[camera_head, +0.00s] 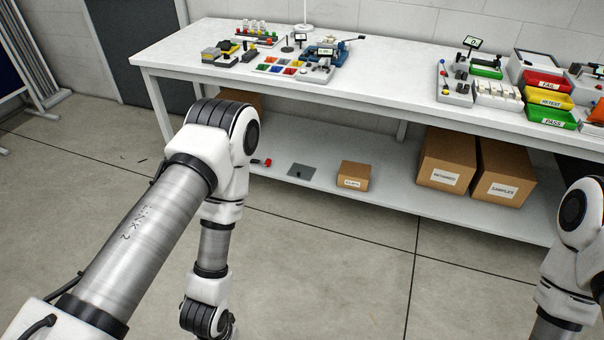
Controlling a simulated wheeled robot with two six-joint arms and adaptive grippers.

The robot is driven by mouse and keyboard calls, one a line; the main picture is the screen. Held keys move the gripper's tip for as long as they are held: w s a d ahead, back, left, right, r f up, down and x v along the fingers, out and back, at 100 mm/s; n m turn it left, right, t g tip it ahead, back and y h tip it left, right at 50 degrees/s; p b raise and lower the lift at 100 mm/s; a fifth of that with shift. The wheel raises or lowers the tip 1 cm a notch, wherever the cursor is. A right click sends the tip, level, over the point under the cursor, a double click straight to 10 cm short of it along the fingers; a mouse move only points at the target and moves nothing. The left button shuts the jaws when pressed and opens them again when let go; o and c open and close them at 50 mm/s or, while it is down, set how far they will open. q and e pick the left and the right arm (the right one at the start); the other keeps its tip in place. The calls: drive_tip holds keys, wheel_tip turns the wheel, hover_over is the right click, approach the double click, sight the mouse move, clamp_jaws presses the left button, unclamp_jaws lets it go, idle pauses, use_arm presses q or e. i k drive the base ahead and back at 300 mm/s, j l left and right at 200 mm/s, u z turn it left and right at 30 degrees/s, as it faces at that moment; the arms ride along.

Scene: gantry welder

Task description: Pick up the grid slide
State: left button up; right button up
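I cannot pick out a grid slide for certain; the items on the white workbench (400,75) are small at this distance. On the bench's left part are a tray with coloured compartments (272,68), a blue device with a small display (338,58) and a rack of small vials (257,36). On the right part is a white slotted rack (498,96). My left arm reaches down in front of the bench and my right arm shows at the right edge. Neither gripper is in view.
Red FAIL (546,82), yellow RETEST (549,100) and green PASS (551,118) bins stand at the bench's right. The lower shelf (395,196) holds cardboard boxes (446,158) and a flat grey plate (301,171). The bench's middle and the floor in front are clear.

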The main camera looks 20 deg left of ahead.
sight(300, 171)
drive_tip(key=i+j, duration=0.25)
drive_tip(key=i, duration=0.2)
drive_tip(key=i+j, duration=0.25)
drive_tip(key=i, duration=0.2)
drive_tip(key=i+j, duration=0.25)
drive_tip(key=i, duration=0.2)
drive_tip(key=i+j, duration=0.25)
drive_tip(key=i, duration=0.15)
drive_tip(key=i+j, duration=0.25)
drive_tip(key=i, duration=0.2)
